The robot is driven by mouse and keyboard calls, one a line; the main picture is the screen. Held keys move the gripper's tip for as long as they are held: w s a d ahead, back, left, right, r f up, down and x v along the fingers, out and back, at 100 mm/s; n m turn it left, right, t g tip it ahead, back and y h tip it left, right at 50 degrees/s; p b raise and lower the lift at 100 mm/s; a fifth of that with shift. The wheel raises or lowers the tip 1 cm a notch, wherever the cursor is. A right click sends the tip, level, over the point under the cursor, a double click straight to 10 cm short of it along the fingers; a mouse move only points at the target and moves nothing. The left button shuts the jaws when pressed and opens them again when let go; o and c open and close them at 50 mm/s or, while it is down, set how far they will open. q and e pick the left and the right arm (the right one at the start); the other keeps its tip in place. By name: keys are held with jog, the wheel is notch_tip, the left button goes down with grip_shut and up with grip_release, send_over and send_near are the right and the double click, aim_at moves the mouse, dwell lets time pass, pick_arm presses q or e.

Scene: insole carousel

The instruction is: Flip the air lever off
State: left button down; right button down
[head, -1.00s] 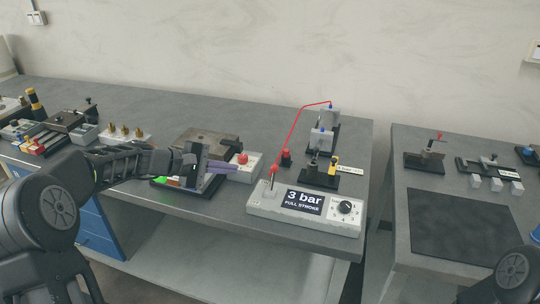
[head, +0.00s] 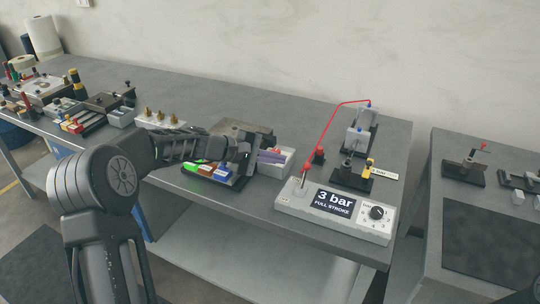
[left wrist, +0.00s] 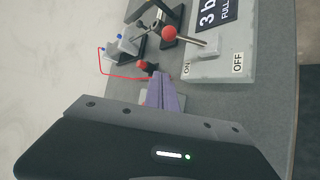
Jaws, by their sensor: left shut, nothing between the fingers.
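The air lever (head: 304,177) is a metal stick with a red ball, standing up from the left end of a light grey control box (head: 330,212). The box reads "3 bar FULL STROKE". In the left wrist view the lever (left wrist: 188,39) rises near the ON and OFF labels, with its ball towards the ON side. My left gripper (head: 272,157) is shut and empty, just left of the lever and apart from it.
A red line runs from a red fitting (head: 319,156) behind the box to a cylinder fixture (head: 357,137). A tray with coloured blocks (head: 213,172) lies under my left forearm. A second table (head: 490,235) stands to the right, across a gap.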

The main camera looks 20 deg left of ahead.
aim_at(304, 176)
pick_arm(q)
jog(key=p+x, duration=0.1)
jog(key=x, duration=0.4)
jog(key=shift+w+d+f, duration=0.1)
jog(key=shift+w+d, duration=0.05)
jog(key=shift+d, duration=0.05)
jog(key=shift+s+d+r+p, duration=0.55)
jog(key=shift+s+d+r, duration=0.3)
jog(key=shift+s, duration=0.25)
jog(key=shift+s+d, duration=0.15)
jog(key=shift+s, duration=0.05)
jog(key=shift+f, duration=0.1)
